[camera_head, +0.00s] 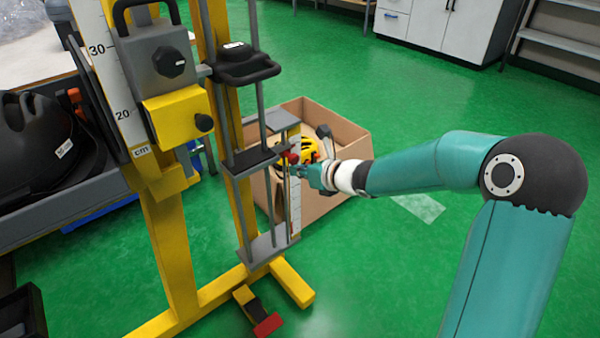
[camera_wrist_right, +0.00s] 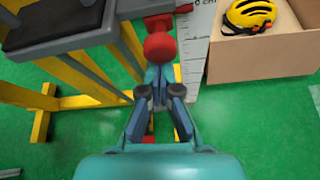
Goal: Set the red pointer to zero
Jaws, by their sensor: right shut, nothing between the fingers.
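The red pointer (camera_head: 292,158) sits on a thin rod beside a narrow white scale (camera_head: 296,205) on the drop tower. In the right wrist view, the pointer's round red knob (camera_wrist_right: 160,46) is just beyond my fingertips, and the scale (camera_wrist_right: 197,60) stands to its right. My right gripper (camera_head: 303,174) is shut and empty, close below the pointer; its fingers also show in the wrist view (camera_wrist_right: 159,80). I cannot tell whether they touch the knob. The pointer's reading is too small to tell. My left gripper is not in view.
The yellow drop tower (camera_head: 170,235) carries a grey and yellow weight (camera_head: 170,75) and a large cm scale. A cardboard box (camera_head: 345,140) with a yellow helmet (camera_head: 312,149) stands behind my right gripper. A red-tipped foot pedal (camera_head: 268,325) lies at the base. Green floor is open at right.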

